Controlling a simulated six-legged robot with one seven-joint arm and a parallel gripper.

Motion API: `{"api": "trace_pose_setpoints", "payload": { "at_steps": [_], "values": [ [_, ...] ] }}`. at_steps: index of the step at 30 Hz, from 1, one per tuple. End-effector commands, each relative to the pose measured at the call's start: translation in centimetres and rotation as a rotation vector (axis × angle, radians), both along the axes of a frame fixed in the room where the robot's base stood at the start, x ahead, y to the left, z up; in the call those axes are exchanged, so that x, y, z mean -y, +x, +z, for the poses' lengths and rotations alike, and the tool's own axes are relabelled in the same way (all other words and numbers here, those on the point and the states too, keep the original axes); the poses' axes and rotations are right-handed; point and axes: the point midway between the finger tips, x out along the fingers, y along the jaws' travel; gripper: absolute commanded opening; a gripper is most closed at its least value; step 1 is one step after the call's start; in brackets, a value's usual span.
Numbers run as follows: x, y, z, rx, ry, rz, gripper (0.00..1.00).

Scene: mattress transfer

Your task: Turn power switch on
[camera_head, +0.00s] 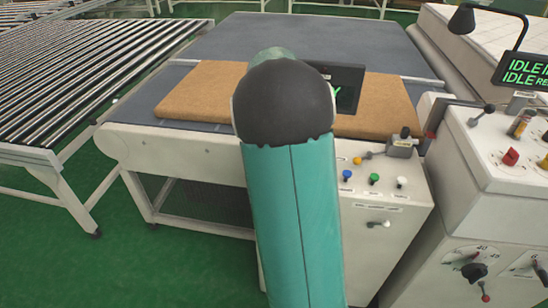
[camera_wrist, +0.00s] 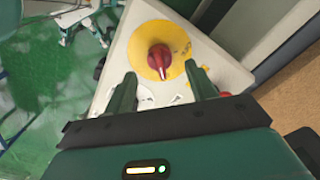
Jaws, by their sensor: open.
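A red rotary switch knob (camera_wrist: 159,57) sits on a round yellow plate (camera_wrist: 143,41) on a white box in the wrist view. I take it to be the power switch. My gripper (camera_wrist: 160,70) is open, with one green finger on each side of the knob's near end. The knob lies between and slightly beyond the fingertips, and I cannot tell whether either finger touches it. In the head view my arm's teal link and dark joint hide my gripper, and I cannot make out this yellow plate there.
A brown mattress pad (camera_head: 200,92) lies on the dark conveyor bed (camera_head: 330,38). A white control box (camera_head: 385,225) with coloured buttons stands right of my arm. A larger console (camera_head: 480,215) and a green-lit display (camera_head: 527,75) are farther right. A roller conveyor (camera_head: 75,75) is at left.

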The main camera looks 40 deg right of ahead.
Motion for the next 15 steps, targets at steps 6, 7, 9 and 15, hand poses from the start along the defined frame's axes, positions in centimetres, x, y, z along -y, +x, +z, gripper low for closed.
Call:
{"api": "trace_pose_setpoints", "payload": {
  "at_steps": [6,7,9,15],
  "values": [
    [0.1,0.0,5.1,0.003,-0.003,-0.001,0.56],
    [0.1,0.0,5.7,0.003,-0.002,-0.001,0.56],
    [0.1,0.0,7.0,0.004,-0.003,-0.002,0.56],
    [0.1,0.0,9.0,0.000,-0.001,-0.002,0.56]
  ]
}}
